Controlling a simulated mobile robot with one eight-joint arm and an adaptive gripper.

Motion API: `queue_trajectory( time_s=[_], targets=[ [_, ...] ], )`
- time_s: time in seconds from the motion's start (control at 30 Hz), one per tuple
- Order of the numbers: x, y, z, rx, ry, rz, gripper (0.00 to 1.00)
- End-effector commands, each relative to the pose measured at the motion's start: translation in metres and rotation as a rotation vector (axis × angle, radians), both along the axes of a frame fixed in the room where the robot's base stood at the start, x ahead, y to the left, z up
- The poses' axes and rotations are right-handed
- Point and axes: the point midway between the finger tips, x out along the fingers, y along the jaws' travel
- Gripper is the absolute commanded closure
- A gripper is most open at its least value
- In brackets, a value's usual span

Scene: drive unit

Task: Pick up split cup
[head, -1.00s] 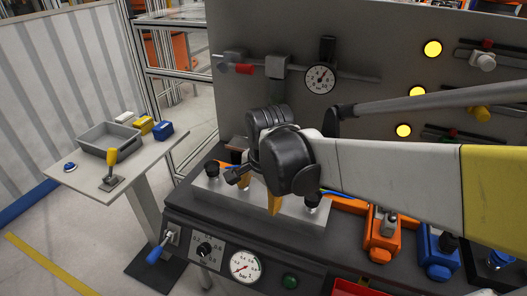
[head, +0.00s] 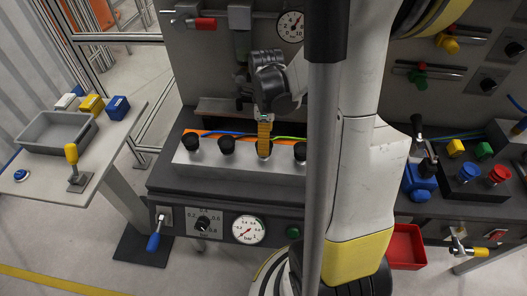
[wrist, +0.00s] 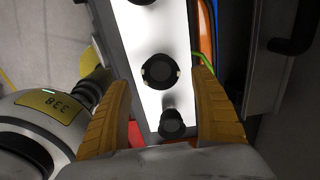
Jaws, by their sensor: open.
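Several black round cups stand in a row on a pale metal block, one at the left end (head: 192,142) and another beside it (head: 227,145). In the wrist view one black cup (wrist: 160,72) shows two small light notches at its sides; it may be the split cup, but I cannot be sure. My gripper (head: 264,150) points down over the row, its yellow fingers in front of the third cup from the left. In the wrist view my open gripper (wrist: 155,76) has that notched cup between its fingertips, with gaps on both sides. Another black cup (wrist: 172,123) sits nearer the palm.
The metal block (head: 240,168) lies on a dark bench with blue, green and orange lines behind it. A pressure gauge (head: 249,229) and blue lever (head: 153,242) are on the front. A grey tray (head: 60,143) is on the left side table. A red bin (head: 405,246) is at right.

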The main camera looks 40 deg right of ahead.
Motion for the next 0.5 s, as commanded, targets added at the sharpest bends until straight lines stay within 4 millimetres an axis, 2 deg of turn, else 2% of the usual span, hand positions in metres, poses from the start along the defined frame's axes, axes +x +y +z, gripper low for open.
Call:
queue_trajectory(
  time_s=[0.1, 0.23, 0.5],
  targets=[
    [0.003, 0.001, -0.022, 0.000, 0.000, 0.001, 0.26],
    [0.003, 0.001, -0.041, 0.000, 0.000, 0.001, 0.26],
    [0.003, 0.001, -0.043, -0.001, -0.001, 0.001, 0.28]
  ],
)
